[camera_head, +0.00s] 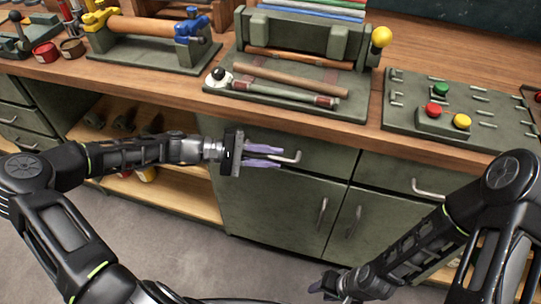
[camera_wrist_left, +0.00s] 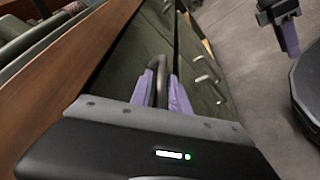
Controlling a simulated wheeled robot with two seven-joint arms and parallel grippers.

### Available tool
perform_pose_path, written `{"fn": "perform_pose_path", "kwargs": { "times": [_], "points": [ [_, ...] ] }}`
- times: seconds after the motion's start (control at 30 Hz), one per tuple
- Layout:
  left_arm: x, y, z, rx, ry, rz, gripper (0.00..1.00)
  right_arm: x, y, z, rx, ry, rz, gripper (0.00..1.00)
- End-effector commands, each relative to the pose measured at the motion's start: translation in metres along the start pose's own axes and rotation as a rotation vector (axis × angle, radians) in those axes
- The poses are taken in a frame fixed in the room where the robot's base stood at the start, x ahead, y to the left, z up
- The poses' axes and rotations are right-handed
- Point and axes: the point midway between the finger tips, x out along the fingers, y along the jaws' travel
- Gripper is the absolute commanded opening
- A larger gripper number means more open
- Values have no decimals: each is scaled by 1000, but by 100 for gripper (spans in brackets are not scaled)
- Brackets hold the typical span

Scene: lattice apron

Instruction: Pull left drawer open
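The left drawer (camera_head: 325,160) is a grey-green front under the wooden worktop and appears closed. Its metal bar handle (camera_head: 291,158) also shows in the left wrist view (camera_wrist_left: 158,68). My left gripper (camera_head: 280,157) is at the handle, its two purple fingers apart. In the left wrist view the fingers (camera_wrist_left: 162,78) stand on either side of the handle, with a gap visible. Part of the drawer front is hidden behind my gripper. My right gripper (camera_head: 325,285) is low, in front of the cabinet; it also shows in the left wrist view (camera_wrist_left: 285,28). Its finger opening is unclear.
A second drawer (camera_head: 410,178) is to the right, with cupboard doors (camera_head: 290,208) below. An open wooden shelf (camera_head: 175,195) is to the left. The worktop (camera_head: 190,95) carries fixtures and a button panel (camera_head: 480,110). The floor (camera_head: 200,260) in front is clear.

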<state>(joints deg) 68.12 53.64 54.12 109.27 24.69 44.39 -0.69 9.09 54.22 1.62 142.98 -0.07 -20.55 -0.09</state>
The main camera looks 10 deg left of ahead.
Motion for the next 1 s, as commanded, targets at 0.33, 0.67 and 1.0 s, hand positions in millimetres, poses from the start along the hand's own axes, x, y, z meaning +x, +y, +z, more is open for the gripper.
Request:
{"fn": "perform_pose_path", "kwargs": {
  "times": [0.33,0.67,1.0],
  "points": [
    [-1,0,0,0,1,0,3,0,0,0,0,0,0,36],
    [-1,0,0,0,1,0,0,0,0,0,0,0,0,36],
    [-1,0,0,0,1,0,0,0,0,0,0,0,0,36]
  ]
}}
